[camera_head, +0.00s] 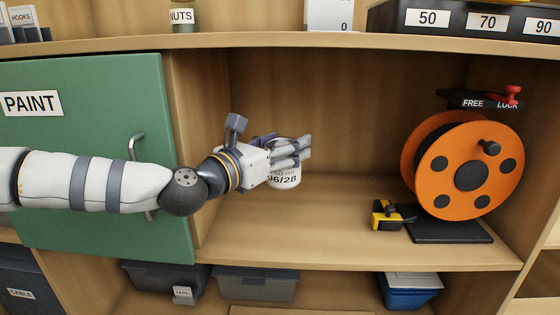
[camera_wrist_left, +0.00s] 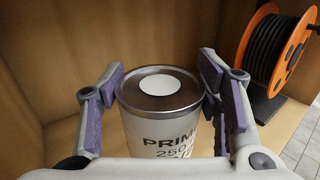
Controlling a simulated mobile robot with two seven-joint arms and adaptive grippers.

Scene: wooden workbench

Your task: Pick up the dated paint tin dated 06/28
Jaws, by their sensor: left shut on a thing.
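The paint tin (camera_head: 285,180) is white with a label reading 06/28, and my left gripper (camera_head: 290,150) is around its upper part in the head view. In the left wrist view the tin (camera_wrist_left: 165,125) stands between the two fingers of my left gripper (camera_wrist_left: 162,92). Its metal lid has a white round spot, and its side reads "PRIM" and "250". The gripper is shut on the tin. Whether the tin's base touches the shelf is hard to tell. My right gripper is in neither view.
An orange cable reel (camera_head: 465,170) stands on a black base at the right of the shelf (camera_head: 330,235). A yellow tape measure (camera_head: 385,215) lies beside it. A green PAINT door (camera_head: 100,235) with a handle is at left. Bins (camera_head: 255,285) sit below.

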